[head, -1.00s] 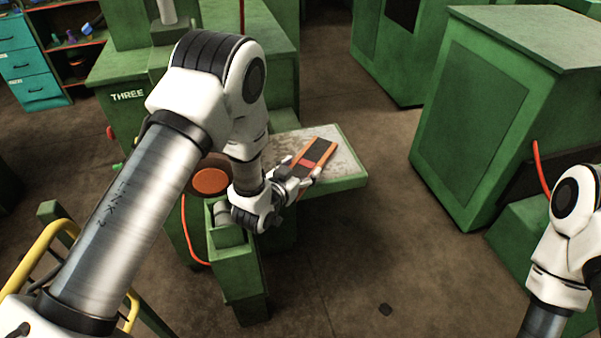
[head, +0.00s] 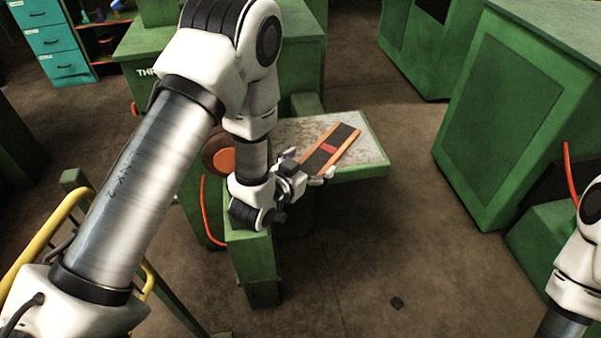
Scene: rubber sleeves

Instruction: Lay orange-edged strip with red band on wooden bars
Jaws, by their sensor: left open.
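The strip (head: 347,137) is dark with orange edges and a red band across its middle. It lies at a slant on the pale, stained top of a green-edged table (head: 374,151). My left gripper (head: 314,172) is open at the near end of the strip, its fingers near either side. The fingers hide part of that end, and I cannot tell whether they touch it. Part of my right arm (head: 580,265) shows at the right edge; its gripper is out of view. I cannot make out any wooden bars.
A green machine (head: 180,50) stands behind the table, and a large green cabinet (head: 500,120) stands to the right. A green post (head: 252,265) stands below my left wrist. A yellow rail (head: 45,235) is at the left. The floor in the middle is mostly clear.

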